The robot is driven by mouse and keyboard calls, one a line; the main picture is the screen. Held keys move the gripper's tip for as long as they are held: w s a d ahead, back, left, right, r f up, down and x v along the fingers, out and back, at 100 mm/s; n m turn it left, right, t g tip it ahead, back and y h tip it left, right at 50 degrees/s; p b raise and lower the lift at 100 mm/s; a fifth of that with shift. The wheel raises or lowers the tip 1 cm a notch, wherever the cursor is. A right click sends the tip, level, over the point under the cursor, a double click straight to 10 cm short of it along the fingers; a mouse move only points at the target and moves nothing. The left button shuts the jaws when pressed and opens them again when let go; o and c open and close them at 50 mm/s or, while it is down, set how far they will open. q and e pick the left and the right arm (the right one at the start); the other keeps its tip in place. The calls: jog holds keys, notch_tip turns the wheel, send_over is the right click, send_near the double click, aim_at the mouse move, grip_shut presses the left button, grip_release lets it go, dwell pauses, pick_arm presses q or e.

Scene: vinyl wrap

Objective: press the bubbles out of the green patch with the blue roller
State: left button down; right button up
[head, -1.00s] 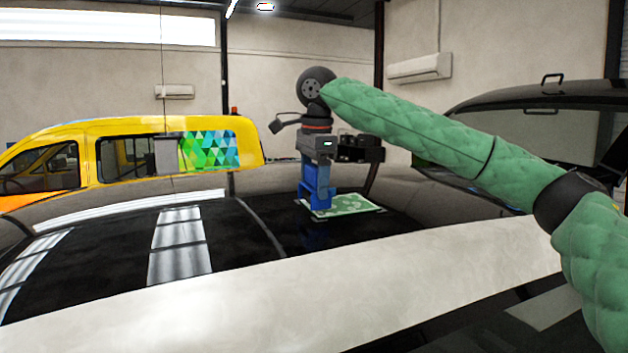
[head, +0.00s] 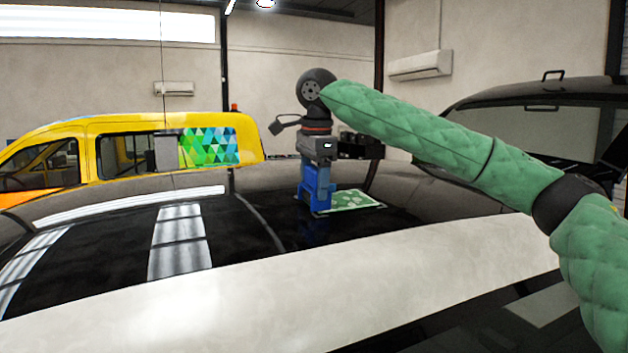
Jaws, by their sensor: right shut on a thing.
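The green patch (head: 354,200), with paler blotches on it, lies flat on the glossy black car roof. The blue roller (head: 316,184) stands upright at the left edge of the patch, with its lower end at roof level. I cannot tell if it touches the patch. My right gripper (head: 317,166) points down from above and is shut on the roller's upper part. The roller hides a little of the patch's left side. My left gripper is out of view.
The black roof (head: 110,250) is clear to the left, with bright light reflections. A white band (head: 290,285) runs along its near edge. A yellow van (head: 70,150) stands behind on the left, and a dark car with a raised panel (head: 540,125) on the right.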

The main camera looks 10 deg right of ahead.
jog(key=shift+f, duration=0.15)
jog(key=shift+d, duration=0.1)
jog(key=shift+w+d, duration=0.25)
jog(key=shift+d, duration=0.75)
jog(key=shift+w+d, duration=0.2)
jog(key=shift+d, duration=0.85)
jog(key=shift+w+d, duration=0.2)
jog(key=shift+d, duration=0.9)
